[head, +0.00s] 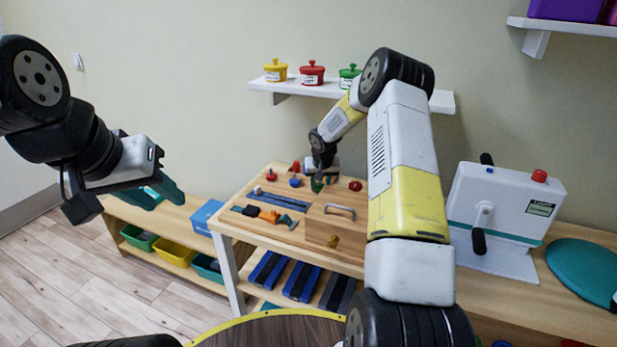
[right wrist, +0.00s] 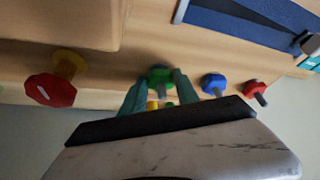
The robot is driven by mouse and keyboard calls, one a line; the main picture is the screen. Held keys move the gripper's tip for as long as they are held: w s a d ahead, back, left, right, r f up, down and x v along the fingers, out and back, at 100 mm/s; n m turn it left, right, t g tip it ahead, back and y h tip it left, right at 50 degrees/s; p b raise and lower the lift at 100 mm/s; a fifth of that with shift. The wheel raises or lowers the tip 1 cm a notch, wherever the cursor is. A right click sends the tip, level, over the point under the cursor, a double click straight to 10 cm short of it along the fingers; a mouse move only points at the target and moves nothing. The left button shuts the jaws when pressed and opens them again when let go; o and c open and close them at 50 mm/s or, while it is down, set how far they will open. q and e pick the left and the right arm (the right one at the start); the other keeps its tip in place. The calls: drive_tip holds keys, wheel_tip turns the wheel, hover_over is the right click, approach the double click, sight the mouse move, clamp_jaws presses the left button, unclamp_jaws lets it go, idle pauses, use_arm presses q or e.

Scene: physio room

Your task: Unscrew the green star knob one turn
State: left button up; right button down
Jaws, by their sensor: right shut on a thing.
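The green star knob (right wrist: 160,76) shows in the right wrist view between the two teal fingers of my right gripper (right wrist: 160,92), which is shut on it. In the head view the green knob (head: 317,185) is mostly hidden under my right gripper (head: 319,176), at the back of the wooden board (head: 290,232). My left gripper (head: 160,192) hangs in the air at the left, away from the board. Its teal fingers are seen from the side, so the gap between them is unclear.
A blue knob (right wrist: 213,84) and a red knob (right wrist: 255,88) stand on one side of the green knob, a larger red knob (right wrist: 50,90) on the other. A white crank machine (head: 505,205) stands at the right.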

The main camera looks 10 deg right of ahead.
drive_tip(key=n+y, duration=0.1)
drive_tip(key=n, duration=0.3)
drive_tip(key=shift+d+n+y, duration=0.3)
drive_tip(key=shift+d+y, duration=0.05)
drive_tip(key=shift+y, duration=0.05)
drive_tip(key=n, duration=0.2)
drive_tip(key=n+g+y, duration=0.1)
drive_tip(key=n, duration=0.1)
drive_tip(key=shift+w+d+n+y, duration=0.15)
drive_tip(key=shift+d+n+y, duration=0.05)
drive_tip(key=shift+n+y, duration=0.1)
drive_tip(key=n, duration=0.2)
drive_tip(key=n+g+y, duration=0.1)
drive_tip(key=n, duration=0.2)
drive_tip(key=shift+w+d+f+g, duration=0.1)
drive_tip(key=shift+w+d+g, duration=0.1)
drive_tip(key=shift+g, duration=0.1)
drive_tip(key=shift+w+n+g+y, duration=0.15)
drive_tip(key=shift+n+g, duration=0.25)
drive_tip(key=shift+n, duration=0.65)
drive_tip(key=shift+s+n+g+y, duration=0.15)
drive_tip(key=shift+n+g, duration=0.25)
drive_tip(key=shift+n, duration=0.65)
drive_tip(key=shift+w+f, duration=0.1)
drive_tip(key=shift+f, duration=0.05)
drive_tip(key=c, duration=0.9)
unclamp_jaws()
drive_tip(key=shift+r, duration=0.2)
